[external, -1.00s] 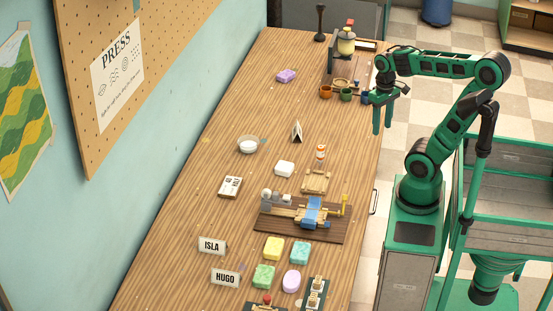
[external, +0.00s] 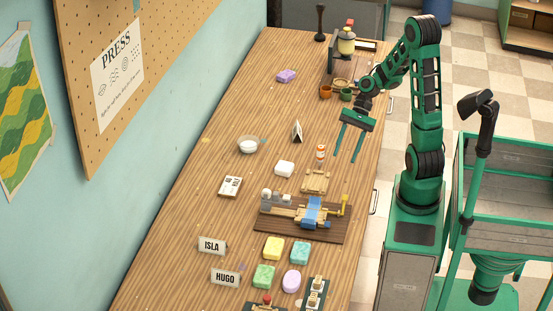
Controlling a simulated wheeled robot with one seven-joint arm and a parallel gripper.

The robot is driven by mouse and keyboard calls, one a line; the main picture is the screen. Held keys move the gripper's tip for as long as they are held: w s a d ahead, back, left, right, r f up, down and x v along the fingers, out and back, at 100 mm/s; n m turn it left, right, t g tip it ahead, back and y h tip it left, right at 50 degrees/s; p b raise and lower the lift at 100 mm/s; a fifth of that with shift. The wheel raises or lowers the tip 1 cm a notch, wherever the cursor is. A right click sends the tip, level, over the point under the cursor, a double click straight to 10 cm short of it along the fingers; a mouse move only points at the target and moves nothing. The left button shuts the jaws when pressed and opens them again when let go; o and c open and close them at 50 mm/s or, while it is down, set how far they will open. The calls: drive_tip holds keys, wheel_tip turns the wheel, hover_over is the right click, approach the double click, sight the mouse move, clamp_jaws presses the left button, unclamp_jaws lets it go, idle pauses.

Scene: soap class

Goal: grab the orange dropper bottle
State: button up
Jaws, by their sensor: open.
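The orange dropper bottle (external: 320,153) is small and white with orange bands. It stands upright on the wooden table, just behind a small wooden rack. My gripper (external: 345,158) is open and empty. Its two green fingers point down and to the left, a little to the right of the bottle in the picture. The fingers look apart from the bottle; their exact height over the table is hard to tell.
The wooden rack (external: 316,181) and a board (external: 303,218) with a blue and yellow press lie in front of the bottle. Small pots (external: 325,92) are behind.

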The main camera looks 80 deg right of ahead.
drive_tip(key=w+d+r+m+t+y, duration=0.2)
drive_tip(key=d+r+m+t, duration=0.1)
drive_tip(key=r+m+t, duration=0.25)
drive_tip(key=w+d+r+m+t+y, duration=0.3)
drive_tip(key=r+m+t, duration=0.1)
drive_tip(key=r, duration=0.2)
approach(317, 151)
drive_tip(key=shift+x, duration=0.9)
drive_tip(key=shift+w+f, duration=0.1)
drive_tip(key=shift+f, duration=0.15)
drive_tip(key=x, duration=0.5)
drive_tip(key=shift+a, duration=0.1)
drive_tip(key=shift+r+x, duration=0.15)
drive_tip(key=shift+x, duration=1.25)
drive_tip(key=shift+r+x, duration=0.15)
drive_tip(key=shift+x, duration=1.25)
clamp_jaws()
